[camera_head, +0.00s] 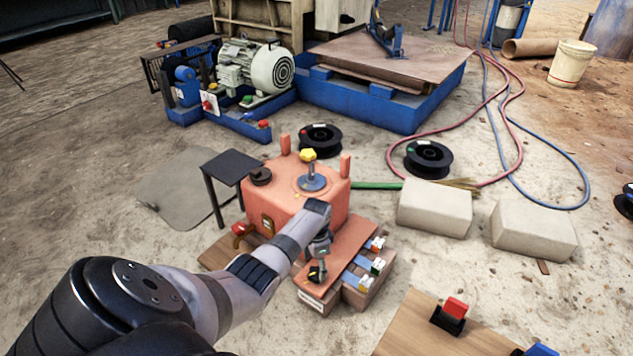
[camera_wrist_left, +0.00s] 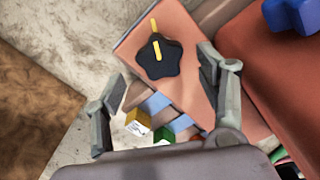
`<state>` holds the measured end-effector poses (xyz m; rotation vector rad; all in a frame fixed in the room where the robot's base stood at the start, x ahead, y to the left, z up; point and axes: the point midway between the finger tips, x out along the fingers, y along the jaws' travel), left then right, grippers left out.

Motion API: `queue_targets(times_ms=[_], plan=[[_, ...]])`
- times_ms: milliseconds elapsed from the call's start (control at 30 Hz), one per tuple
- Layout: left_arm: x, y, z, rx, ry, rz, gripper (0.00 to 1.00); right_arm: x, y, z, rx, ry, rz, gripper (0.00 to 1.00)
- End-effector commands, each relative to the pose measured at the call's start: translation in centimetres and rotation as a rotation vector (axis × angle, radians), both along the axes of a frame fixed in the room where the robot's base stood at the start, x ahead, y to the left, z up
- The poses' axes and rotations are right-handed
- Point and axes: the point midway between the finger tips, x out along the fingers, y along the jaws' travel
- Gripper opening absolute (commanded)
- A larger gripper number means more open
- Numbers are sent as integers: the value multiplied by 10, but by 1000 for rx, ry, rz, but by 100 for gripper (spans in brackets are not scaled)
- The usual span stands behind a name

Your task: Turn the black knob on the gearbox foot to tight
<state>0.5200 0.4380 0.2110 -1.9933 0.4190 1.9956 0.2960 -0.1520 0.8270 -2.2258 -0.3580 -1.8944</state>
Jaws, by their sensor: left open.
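The salmon-red gearbox (camera_head: 285,207) stands on the ground in the middle of the head view. Its foot (camera_head: 352,243) extends toward the front right. The black knob (camera_head: 318,276) sits on the foot near its front end. In the left wrist view the knob (camera_wrist_left: 160,62) is lobed, with a yellow pointer bar directed toward the top of the picture. My left gripper (camera_head: 320,257) is over the foot, just above the knob. In the wrist view my left gripper (camera_wrist_left: 160,72) is open, with its fingers apart on either side of the knob. My right gripper is not in view.
Small colored blocks with labels (camera_head: 377,265) line the foot's right side. A red knob (camera_head: 240,229) and a dark side table (camera_head: 232,166) are left of the gearbox. Pale blocks (camera_head: 435,207) lie to the right. A wooden board (camera_head: 410,330) with a red switch (camera_head: 455,308) is front right.

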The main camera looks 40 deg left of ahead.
Motion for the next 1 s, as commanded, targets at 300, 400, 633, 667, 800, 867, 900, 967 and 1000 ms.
queue_targets(times_ms=[300,400,633,667,800,867,900,967,1000], plan=[[1,1,57,2,-4,0,66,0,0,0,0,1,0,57],[1,1,70,2,-3,0,66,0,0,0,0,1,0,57],[0,0,82,1,0,0,66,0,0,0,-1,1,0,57],[0,0,82,1,0,0,66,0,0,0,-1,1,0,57],[0,0,82,1,0,0,66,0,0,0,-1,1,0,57],[0,0,82,1,0,0,66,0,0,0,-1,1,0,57],[0,0,82,1,0,0,66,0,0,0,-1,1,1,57],[0,0,82,1,0,0,66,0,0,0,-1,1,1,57],[0,0,82,1,-1,0,66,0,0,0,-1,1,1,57]])
